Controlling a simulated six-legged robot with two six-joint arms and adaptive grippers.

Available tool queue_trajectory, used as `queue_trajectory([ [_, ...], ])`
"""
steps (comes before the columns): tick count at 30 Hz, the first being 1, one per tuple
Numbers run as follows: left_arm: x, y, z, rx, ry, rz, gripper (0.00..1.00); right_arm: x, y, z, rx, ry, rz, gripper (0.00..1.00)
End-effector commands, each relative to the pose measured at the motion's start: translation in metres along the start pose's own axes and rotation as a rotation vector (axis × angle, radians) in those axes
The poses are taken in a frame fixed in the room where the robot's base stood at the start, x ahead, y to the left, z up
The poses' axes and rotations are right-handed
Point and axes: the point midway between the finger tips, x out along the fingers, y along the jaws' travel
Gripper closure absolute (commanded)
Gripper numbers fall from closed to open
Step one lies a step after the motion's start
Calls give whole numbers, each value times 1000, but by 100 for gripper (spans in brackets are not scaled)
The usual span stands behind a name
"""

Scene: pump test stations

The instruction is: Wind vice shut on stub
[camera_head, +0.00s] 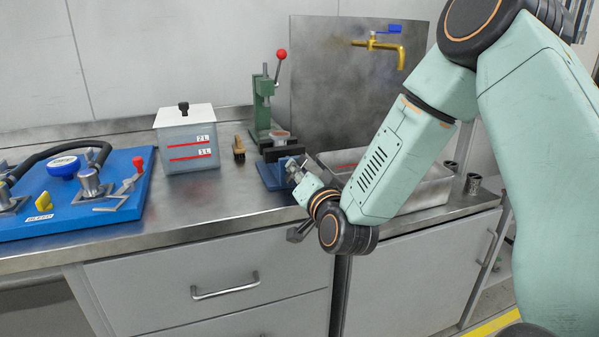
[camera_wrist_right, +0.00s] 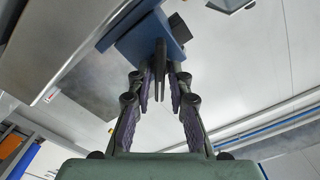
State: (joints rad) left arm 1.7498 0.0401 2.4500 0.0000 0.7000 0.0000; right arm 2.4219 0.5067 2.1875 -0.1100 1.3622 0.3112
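The vice (camera_head: 272,176) has a blue body and dark jaws and stands near the bench's front edge, left of the steel tray. My right gripper (camera_head: 291,170) is at the vice's front right side, reaching in from the right. In the right wrist view the blue vice (camera_wrist_right: 151,40) is straight ahead. A dark bar, seemingly the vice handle (camera_wrist_right: 160,62), lies between my right gripper's fingers (camera_wrist_right: 161,88), which look apart with narrow gaps beside it. My left gripper is out of view.
A steel tray (camera_head: 436,190) lies right of the vice, behind my arm. A green press (camera_head: 261,105) with a red knob stands behind it. A brush (camera_head: 238,148), a marked container (camera_head: 188,140) and a blue pump board (camera_head: 125,212) are to the left. The front bench strip is clear.

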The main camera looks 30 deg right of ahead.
Motion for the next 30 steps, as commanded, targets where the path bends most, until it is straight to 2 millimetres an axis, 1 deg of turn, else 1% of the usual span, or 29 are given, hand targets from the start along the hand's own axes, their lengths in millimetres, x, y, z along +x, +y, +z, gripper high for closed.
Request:
queue_trajectory([
  [1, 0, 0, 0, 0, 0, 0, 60, 0, 0, 0, 0, 0, 0, 88],
  [5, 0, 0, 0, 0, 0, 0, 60, 0, 0, 0, 0, 0, 0, 99],
  [6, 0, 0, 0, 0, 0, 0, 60, 0, 0, 0, 0, 0, 0, 100],
  [14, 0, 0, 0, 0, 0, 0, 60, 0, 0, 0, 1, 0, 0, 100],
  [22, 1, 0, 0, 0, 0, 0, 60, 0, 0, 0, 84, 0, 0, 100],
  [29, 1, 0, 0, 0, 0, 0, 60, 0, 0, 0, 86, 1, 0, 100],
  [30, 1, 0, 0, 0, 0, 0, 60, 0, 0, 0, 86, 1, 0, 86],
])
